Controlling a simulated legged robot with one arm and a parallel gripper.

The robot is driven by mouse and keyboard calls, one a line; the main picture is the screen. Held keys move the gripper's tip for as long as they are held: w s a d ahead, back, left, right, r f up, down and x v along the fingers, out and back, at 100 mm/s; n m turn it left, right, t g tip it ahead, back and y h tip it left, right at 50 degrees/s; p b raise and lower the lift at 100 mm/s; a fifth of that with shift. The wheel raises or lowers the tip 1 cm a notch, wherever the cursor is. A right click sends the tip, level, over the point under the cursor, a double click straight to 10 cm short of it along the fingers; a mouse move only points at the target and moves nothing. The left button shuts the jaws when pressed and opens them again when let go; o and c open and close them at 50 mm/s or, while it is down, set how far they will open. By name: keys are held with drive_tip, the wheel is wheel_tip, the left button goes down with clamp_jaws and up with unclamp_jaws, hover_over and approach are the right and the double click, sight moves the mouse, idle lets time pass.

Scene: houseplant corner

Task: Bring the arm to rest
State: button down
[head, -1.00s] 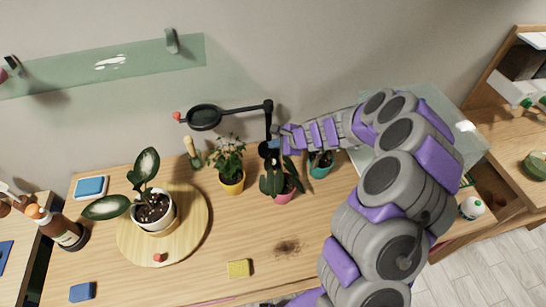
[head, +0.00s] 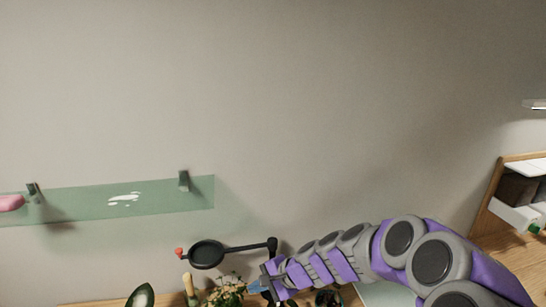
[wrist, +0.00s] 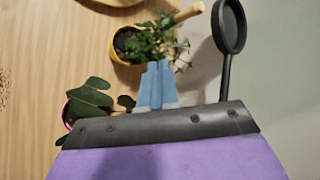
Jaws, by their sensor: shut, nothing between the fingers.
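My arm comes in from the lower right in the head view, reaching left over the table's back edge. My gripper (head: 268,288) is at the bottom of that view, just below the stand of the black magnifier (head: 207,253). In the wrist view my gripper's blue fingers (wrist: 157,85) are together and empty.
A wooden shelf unit (head: 490,200) stands at right. The wall above my arm is clear. Most of the table is out of the head view.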

drive_tip(key=s+d+r+n+g+h, duration=0.1)
drive_tip(key=s+d+r+n+g, duration=0.15)
drive_tip(key=s, duration=0.55)
drive_tip(key=s+d+r+n+g+h, duration=0.1)
drive_tip(key=s+r+n+h, duration=0.2)
drive_tip(key=s, duration=0.5)
drive_tip(key=s+d+n+h, duration=0.2)
drive_tip(key=s+d, duration=0.5)
drive_tip(key=s, duration=0.2)
drive_tip(key=s+d+n+g+h, duration=0.1)
drive_tip(key=s+d+n+h, duration=0.1)
drive_tip(key=s+d, duration=0.5)
drive_tip(key=s+h, duration=0.1)
drive_tip(key=s, duration=0.2)
drive_tip(key=shift+d+r, duration=0.25)
drive_tip(key=shift+r, duration=0.15)
drive_tip(key=c, duration=1.8)
unclamp_jaws()
